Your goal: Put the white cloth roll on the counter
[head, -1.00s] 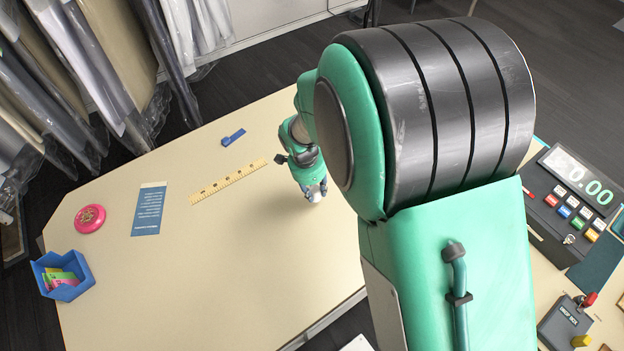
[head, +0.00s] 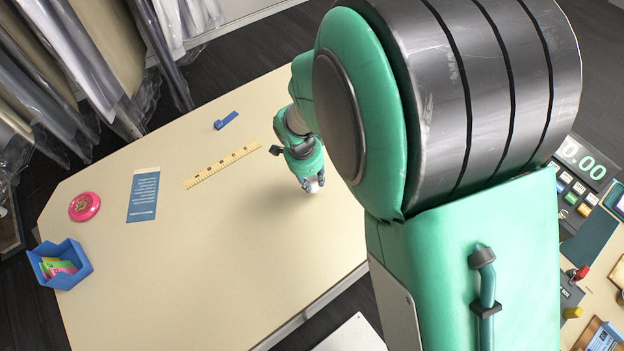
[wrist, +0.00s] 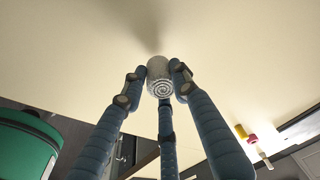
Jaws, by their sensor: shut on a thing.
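The white cloth roll (wrist: 159,77) shows its spiral end in the wrist view, between the blue-grey fingers of my gripper (wrist: 158,88). My gripper is shut on it. In the head view my gripper (head: 313,186) is over the right part of the cream counter (head: 230,240), and a small white bit of the roll (head: 316,184) shows at the fingertips. A soft shadow lies on the counter near the roll. I cannot tell whether the roll touches the counter.
Bagged garments (head: 70,60) hang behind. A till (head: 582,185) stands at right. The counter's middle is clear.

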